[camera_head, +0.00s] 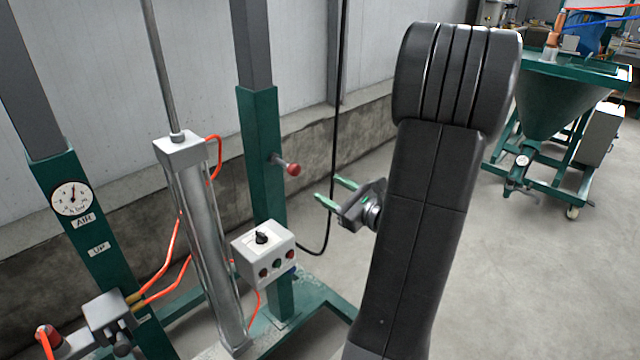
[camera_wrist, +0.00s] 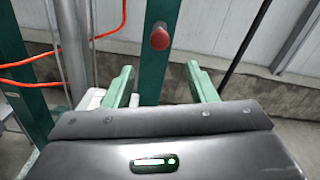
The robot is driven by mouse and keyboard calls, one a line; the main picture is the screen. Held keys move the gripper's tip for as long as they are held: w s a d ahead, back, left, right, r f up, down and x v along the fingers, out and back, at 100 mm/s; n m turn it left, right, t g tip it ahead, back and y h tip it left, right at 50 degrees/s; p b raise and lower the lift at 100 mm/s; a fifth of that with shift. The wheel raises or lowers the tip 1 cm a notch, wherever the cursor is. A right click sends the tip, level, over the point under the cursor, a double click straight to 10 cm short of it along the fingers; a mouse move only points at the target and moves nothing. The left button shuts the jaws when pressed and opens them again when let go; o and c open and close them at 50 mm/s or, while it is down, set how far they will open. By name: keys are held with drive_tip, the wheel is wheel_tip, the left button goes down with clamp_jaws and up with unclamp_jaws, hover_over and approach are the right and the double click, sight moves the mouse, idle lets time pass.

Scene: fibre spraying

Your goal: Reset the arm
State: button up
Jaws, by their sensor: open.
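My gripper (camera_head: 335,193) has two green fingers standing apart with nothing between them. It is in free air to the right of the green press post and points left toward it. In the wrist view my gripper (camera_wrist: 163,88) also shows open and empty. Beyond the fingers is a red round knob (camera_wrist: 159,38) on the green post; it also shows in the head view (camera_head: 293,169). My dark arm hides part of the floor and wall in the head view.
A control box (camera_head: 263,250) with a black switch and several buttons sits on the press, left of my gripper. A pressure gauge (camera_head: 71,198) and a metal cylinder (camera_head: 205,250) stand further left. A green hopper machine (camera_head: 560,100) stands at the right. Floor between is clear.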

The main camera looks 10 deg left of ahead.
sight(290, 167)
drive_tip(key=shift+s+d, duration=0.25)
drive_tip(key=shift+d, duration=0.2)
drive_tip(key=shift+a, duration=0.15)
drive_tip(key=x, duration=1.6)
drive_tip(key=shift+r+p, duration=0.1)
drive_tip(key=shift+p, duration=0.2)
